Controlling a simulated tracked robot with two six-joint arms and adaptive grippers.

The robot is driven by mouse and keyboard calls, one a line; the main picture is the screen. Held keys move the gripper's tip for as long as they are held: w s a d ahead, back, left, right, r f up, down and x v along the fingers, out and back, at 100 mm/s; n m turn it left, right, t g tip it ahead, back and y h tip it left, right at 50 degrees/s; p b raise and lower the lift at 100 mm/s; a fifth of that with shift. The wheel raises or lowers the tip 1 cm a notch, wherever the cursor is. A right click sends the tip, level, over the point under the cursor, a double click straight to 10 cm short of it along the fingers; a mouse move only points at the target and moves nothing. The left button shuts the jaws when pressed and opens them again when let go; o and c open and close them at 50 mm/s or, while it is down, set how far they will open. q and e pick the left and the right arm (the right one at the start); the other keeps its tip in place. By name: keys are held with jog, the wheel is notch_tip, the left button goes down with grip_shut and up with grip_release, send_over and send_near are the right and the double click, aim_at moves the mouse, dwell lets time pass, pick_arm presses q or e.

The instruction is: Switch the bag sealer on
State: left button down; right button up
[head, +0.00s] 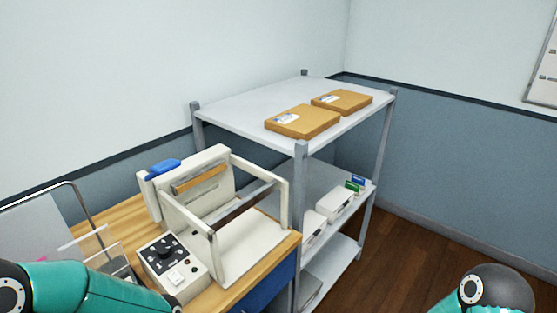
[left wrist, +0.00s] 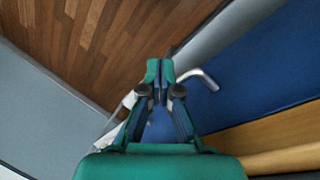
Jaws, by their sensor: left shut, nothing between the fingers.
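The bag sealer (head: 205,195) is a cream frame machine with a raised top, a brown strip and a blue grip (head: 163,170), standing on a wooden table in the head view. Its control box (head: 150,266) sits at its front left, with a dark panel with knobs (head: 165,253) and a white switch (head: 177,278). Whether the switch is on cannot be told. My left gripper (left wrist: 159,70) shows in the left wrist view, shut and empty, in front of a blue panel and away from the sealer's controls. My right gripper is not in view.
The wooden table (head: 116,217) has a blue front (left wrist: 245,80) with a bent metal handle (left wrist: 208,80) near my left gripper. A grey shelf (head: 250,100) with two cardboard boxes (head: 303,121) stands behind the sealer. A clear-panelled stand (head: 35,228) is at left. Wooden floor (head: 400,260) is open at right.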

pick_arm(q)
jog(key=s+d+f+n+b, duration=0.1)
jog(key=s+f, duration=0.4)
jog(key=f, duration=0.3)
jog(key=s+d+f+n+b, duration=0.1)
jog(key=s+f, duration=0.3)
jog(key=f, duration=0.5)
jog(key=shift+s+n+t+h+b, duration=0.35)
jog(key=shift+n+b, duration=0.15)
jog(key=shift+b, duration=0.15)
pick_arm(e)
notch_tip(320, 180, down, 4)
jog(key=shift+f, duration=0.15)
pick_arm(q)
jog(key=shift+d, duration=0.1)
